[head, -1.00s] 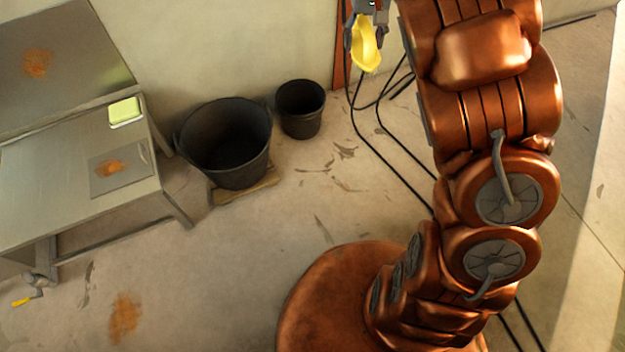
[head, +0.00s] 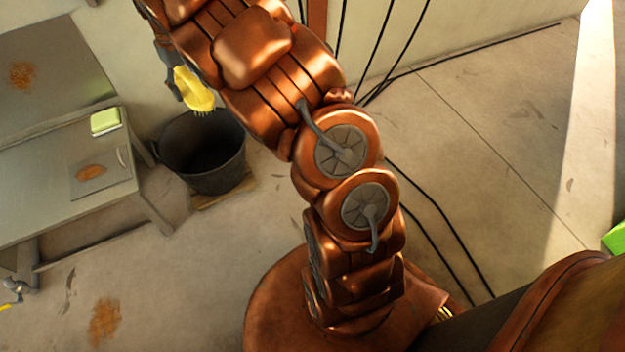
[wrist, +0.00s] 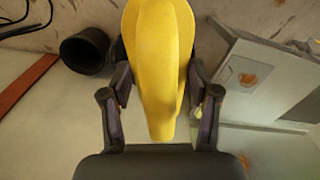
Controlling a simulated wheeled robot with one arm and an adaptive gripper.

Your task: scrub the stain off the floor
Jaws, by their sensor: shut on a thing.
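My gripper (head: 172,82) is shut on a yellow scrub brush (head: 194,92) with pale bristles facing down. In the head view it hangs in the air near the big black bucket. In the wrist view the brush (wrist: 160,70) fills the middle between the two dark fingers. A rusty-orange stain (head: 104,321) lies on the bare floor at the lower left of the head view, well apart from the brush. Other orange stains show on the table's upright back panel (head: 22,76) and on a grey plate on the tabletop (head: 90,173).
A metal table (head: 40,195) stands at the left with a green-yellow sponge block (head: 105,121) on it. The black bucket (head: 215,165) stands on a wooden board beside it. A tool (head: 16,288) is by the table's leg. Cables (head: 440,225) run across the floor behind my arm.

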